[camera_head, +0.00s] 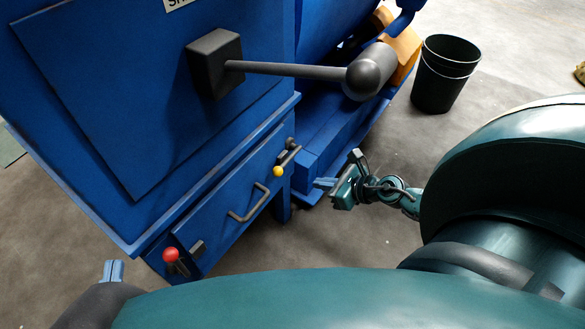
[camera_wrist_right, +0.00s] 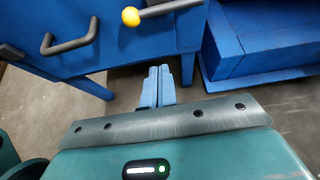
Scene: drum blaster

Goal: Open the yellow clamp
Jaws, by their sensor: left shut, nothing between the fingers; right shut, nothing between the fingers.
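The yellow clamp shows as a grey lever with a yellow ball knob (camera_head: 278,171) on the right part of the blue machine's lower drawer front. The knob also shows in the right wrist view (camera_wrist_right: 131,17), near the top, its grey lever running to the right. My right gripper (camera_head: 325,183) is shut and empty, to the right of the knob in the head view and apart from it. In the right wrist view its closed fingers (camera_wrist_right: 158,85) point up, below the knob.
A clamp with a red knob (camera_head: 171,255) sits on the left of the drawer front. A dark handle (camera_head: 250,203) lies between the knobs. A long grey lever (camera_head: 285,69) juts out above. A black bin (camera_head: 445,75) stands at the back right. Floor beside my right gripper is clear.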

